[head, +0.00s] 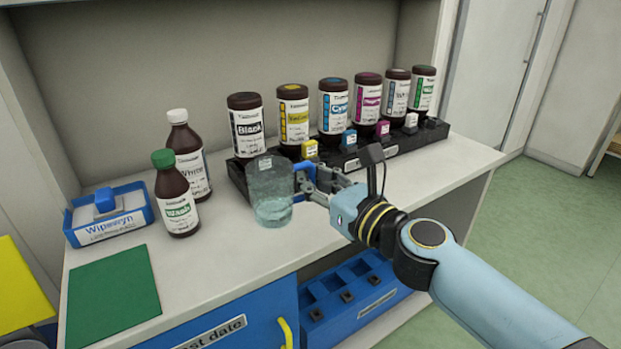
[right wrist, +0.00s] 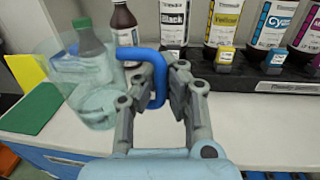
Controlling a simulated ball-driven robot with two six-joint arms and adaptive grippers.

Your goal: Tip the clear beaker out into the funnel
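The clear beaker (head: 268,190) is see-through with a blue handle on its right side. It looks about upright over the counter's front part; whether its base touches the counter I cannot tell. Pale liquid seems to sit in its lower part. My right gripper (head: 308,181) is shut on the handle. In the right wrist view the beaker (right wrist: 92,90) is left of the fingers, and the blue handle (right wrist: 158,68) runs between the fingers of my right gripper (right wrist: 155,92). I see no funnel in either view. My left gripper is not in view.
A black rack (head: 400,147) with several labelled brown bottles stands behind the beaker. A green-capped Wash bottle (head: 176,205) and a white-capped bottle (head: 190,150) stand left. Further left are a blue wipes box (head: 108,215) and a green mat (head: 112,295). The counter front (head: 225,255) is clear.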

